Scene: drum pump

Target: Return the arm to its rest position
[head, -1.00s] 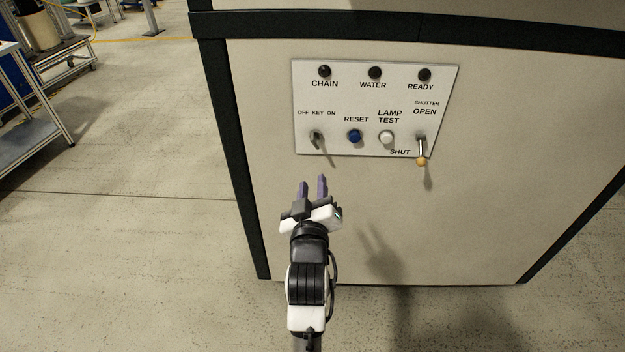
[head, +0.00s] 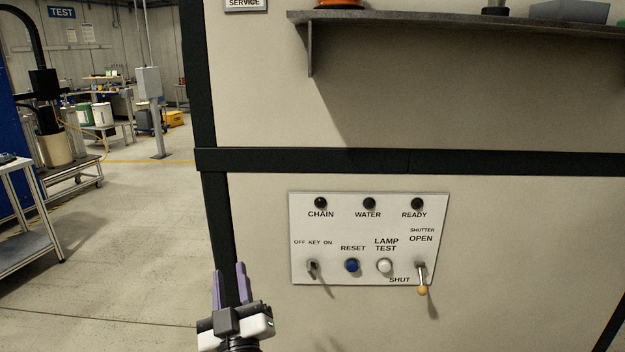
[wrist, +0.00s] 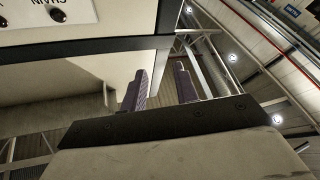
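My gripper (head: 229,286) is at the lower left of the control panel (head: 338,275) in the head view, in front of the cabinet's dark left edge. Its two purple fingers point up and stand apart with nothing between them. In the wrist view the fingers (wrist: 160,90) also show a gap and hold nothing. The rest of my arm is cut off by the bottom of the head view. The panel carries a key switch (head: 313,267), a blue reset button (head: 352,265), a white lamp test button (head: 384,266) and a shutter lever (head: 421,280) pointing down. The three lamps look dark.
The beige cabinet (head: 520,230) fills the right, with a shelf (head: 450,28) jutting out above the panel. A metal cart (head: 25,215) stands at the far left. The floor (head: 130,235) between cart and cabinet is clear.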

